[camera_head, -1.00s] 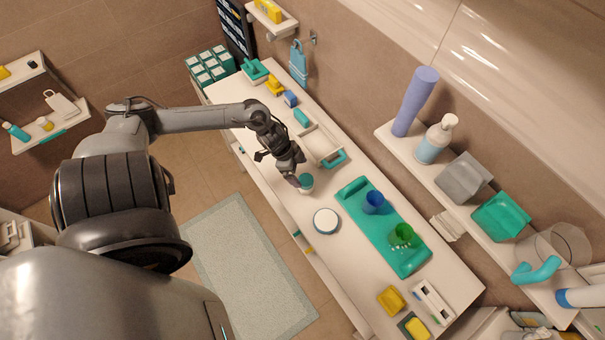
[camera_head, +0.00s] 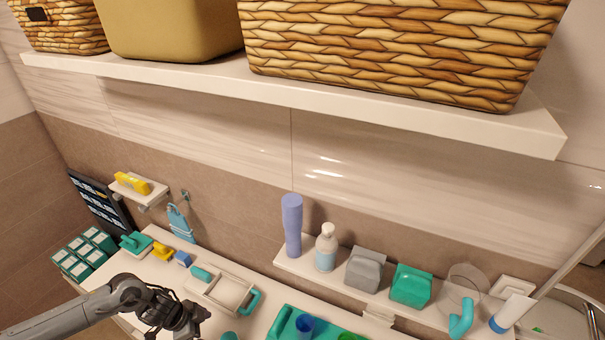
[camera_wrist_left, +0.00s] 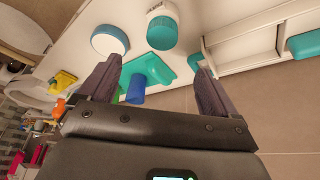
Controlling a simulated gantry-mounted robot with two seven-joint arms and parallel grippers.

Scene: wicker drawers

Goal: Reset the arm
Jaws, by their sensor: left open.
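My left gripper (camera_head: 197,318) is at the lower left of the head view, above the white counter. In the left wrist view its two dark fingers (camera_wrist_left: 155,80) are spread apart with nothing between them in its grasp. A white container with a teal lid (camera_wrist_left: 162,32) stands beyond the fingertips. Its lid also shows at the bottom edge of the head view (camera_head: 230,336). A round white jar with a blue rim (camera_wrist_left: 110,41) is to its left in the wrist view. My right gripper is not in view.
A teal tray (camera_head: 283,321) with a blue cup (camera_head: 305,325) and a white rack (camera_head: 222,291) are on the counter. A wall shelf (camera_head: 290,262) holds bottles and boxes. Wicker baskets (camera_head: 400,45) stand on a high shelf (camera_head: 290,92).

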